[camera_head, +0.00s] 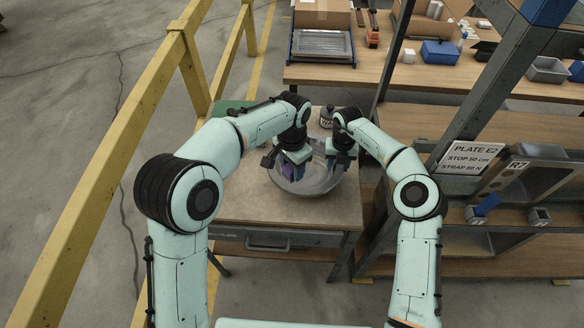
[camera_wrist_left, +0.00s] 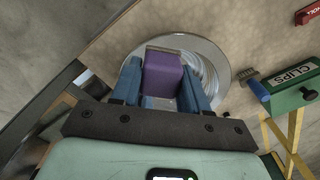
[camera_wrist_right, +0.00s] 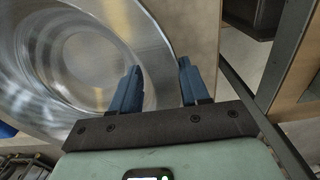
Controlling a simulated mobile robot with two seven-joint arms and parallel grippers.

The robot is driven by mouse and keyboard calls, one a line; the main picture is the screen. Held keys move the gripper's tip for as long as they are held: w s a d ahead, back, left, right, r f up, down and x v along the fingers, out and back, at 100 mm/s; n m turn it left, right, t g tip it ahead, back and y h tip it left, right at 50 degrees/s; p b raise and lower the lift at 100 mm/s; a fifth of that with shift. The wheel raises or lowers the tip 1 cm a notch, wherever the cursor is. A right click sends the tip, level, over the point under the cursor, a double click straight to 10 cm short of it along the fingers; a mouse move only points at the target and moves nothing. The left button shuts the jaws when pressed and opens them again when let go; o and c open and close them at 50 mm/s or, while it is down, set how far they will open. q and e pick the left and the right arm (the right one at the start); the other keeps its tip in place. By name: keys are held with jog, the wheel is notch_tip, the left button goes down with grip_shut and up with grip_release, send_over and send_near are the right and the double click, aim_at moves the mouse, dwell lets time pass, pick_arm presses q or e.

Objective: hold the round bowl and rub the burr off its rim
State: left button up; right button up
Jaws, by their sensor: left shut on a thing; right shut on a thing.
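The round metal bowl (camera_head: 318,187) sits on the small workbench. It also shows in the left wrist view (camera_wrist_left: 210,68) and large in the right wrist view (camera_wrist_right: 60,70). My left gripper (camera_head: 285,170) is shut on a purple block (camera_wrist_left: 163,75) and holds it over the left part of the bowl; whether the block touches the rim I cannot tell. My right gripper (camera_head: 340,158) is at the bowl's right side, its blue fingers (camera_wrist_right: 160,75) on either side of the rim, shut on it. I cannot make out the burr.
The workbench top (camera_head: 240,200) is clear left of the bowl. A green CLIPS box (camera_wrist_left: 294,92) lies near the bench's far side. A yellow railing (camera_head: 120,185) runs at left; a metal post (camera_head: 475,85) and shelves stand at right.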

jog(key=o, duration=1)
jog(key=shift+o, duration=0.2)
notch_tip(320, 180, up, 12)
jog(key=shift+f, duration=0.1)
